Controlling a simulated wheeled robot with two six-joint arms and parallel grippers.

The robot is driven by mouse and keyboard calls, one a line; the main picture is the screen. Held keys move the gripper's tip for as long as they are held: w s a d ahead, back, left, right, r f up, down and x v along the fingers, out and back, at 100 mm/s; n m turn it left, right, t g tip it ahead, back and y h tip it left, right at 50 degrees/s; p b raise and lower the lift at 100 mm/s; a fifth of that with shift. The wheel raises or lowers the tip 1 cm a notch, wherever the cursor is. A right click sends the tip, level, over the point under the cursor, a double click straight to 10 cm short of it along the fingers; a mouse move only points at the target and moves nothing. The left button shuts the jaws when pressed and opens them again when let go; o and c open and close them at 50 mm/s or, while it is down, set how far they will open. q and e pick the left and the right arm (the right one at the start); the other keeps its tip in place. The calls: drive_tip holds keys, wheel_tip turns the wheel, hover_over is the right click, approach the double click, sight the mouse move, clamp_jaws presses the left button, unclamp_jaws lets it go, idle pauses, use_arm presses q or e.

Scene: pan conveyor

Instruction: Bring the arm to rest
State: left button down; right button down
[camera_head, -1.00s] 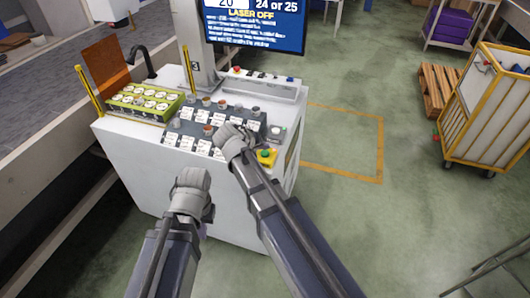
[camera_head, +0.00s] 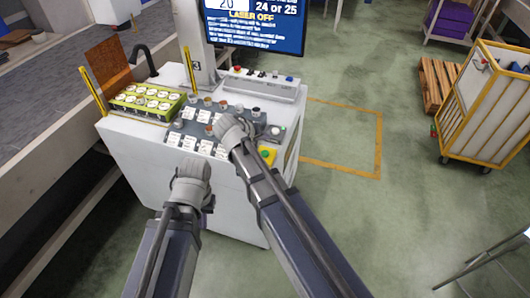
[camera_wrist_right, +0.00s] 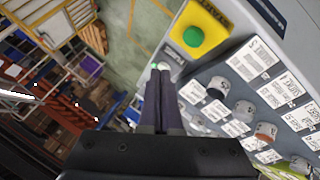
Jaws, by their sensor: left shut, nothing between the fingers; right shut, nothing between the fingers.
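My left gripper (camera_head: 192,170) is in front of the white console (camera_head: 165,190) in the head view, beside its front face. My right gripper (camera_head: 228,124) is over the console's front right part, near the labelled knob panel (camera_head: 203,128) and the yellow button box (camera_head: 266,154). In the right wrist view its two fingers (camera_wrist_right: 160,72) lie together, shut and empty. Whether the right fingers touch the panel cannot be told. The left gripper's fingers are mostly hidden behind its own body; it is shut and holds nothing visible.
A green tray of white round pieces (camera_head: 147,100) sits on the console's left side. A screen (camera_head: 255,24) stands behind. A conveyor (camera_head: 60,90) runs along the left. A yellow-framed cart (camera_head: 487,105) and a wooden pallet (camera_head: 436,84) stand right. The floor between is clear.

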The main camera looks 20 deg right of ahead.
idle(0.3)
